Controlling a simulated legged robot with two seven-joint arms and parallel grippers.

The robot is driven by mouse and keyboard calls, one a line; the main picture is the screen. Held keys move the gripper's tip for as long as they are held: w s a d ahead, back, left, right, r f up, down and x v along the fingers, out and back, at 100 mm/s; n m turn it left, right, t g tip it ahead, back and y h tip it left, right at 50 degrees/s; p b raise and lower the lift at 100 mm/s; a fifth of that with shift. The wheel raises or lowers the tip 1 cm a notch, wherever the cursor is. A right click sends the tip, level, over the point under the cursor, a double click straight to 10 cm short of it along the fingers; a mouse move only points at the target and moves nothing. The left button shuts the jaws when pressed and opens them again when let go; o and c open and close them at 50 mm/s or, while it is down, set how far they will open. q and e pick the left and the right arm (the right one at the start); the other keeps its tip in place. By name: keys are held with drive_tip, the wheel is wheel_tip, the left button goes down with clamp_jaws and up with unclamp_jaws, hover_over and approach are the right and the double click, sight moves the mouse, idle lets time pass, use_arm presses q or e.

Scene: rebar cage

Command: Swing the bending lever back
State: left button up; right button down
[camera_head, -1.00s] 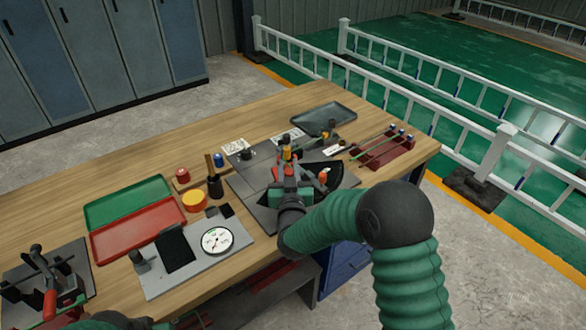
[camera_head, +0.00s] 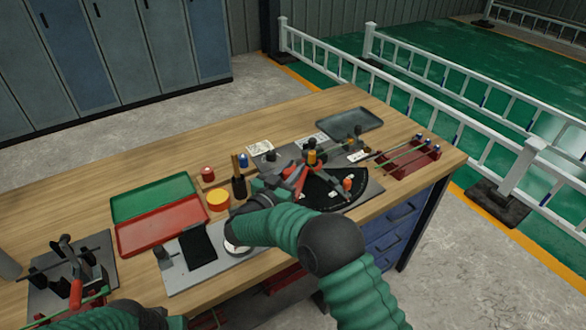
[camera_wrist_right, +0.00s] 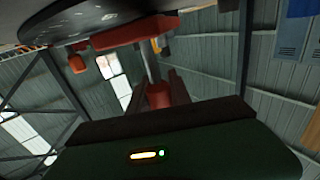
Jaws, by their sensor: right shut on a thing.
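The bending lever (camera_head: 299,177) is a red bar on the bending plate, beside a black scale sector (camera_head: 335,190) with white marks. My right gripper (camera_head: 266,187) is at the left side of the sector, partly hidden behind my own wrist in the head view. In the right wrist view, the gripper's two dark fingers (camera_wrist_right: 158,88) are shut around the lever's red upright handle (camera_wrist_right: 158,97). The red lever arm (camera_wrist_right: 120,33) runs above it in that view. At the lower left, only green and dark parts of my left arm show; its gripper is not seen.
A red rack (camera_head: 408,160) holds rods at the right. Green (camera_head: 152,196) and red (camera_head: 162,226) trays, a yellow tub (camera_head: 218,199) and a red-handled tool (camera_head: 75,280) lie left. Bare wood is free behind.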

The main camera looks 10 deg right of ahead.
drive_tip(key=shift+f, duration=0.2)
drive_tip(key=c, duration=1.2)
unclamp_jaws()
drive_tip(key=shift+r, duration=0.1)
drive_tip(key=shift+r, duration=0.35)
drive_tip(key=s+a+r, duration=0.1)
drive_tip(key=s, duration=0.4)
drive_tip(key=s+a+r, duration=0.1)
drive_tip(key=s, duration=0.4)
drive_tip(key=s+a+r, duration=0.1)
drive_tip(key=s+r, duration=0.1)
drive_tip(key=s, duration=0.3)
drive_tip(key=shift+s+r+p, duration=0.1)
drive_tip(key=shift+s+p, duration=0.25)
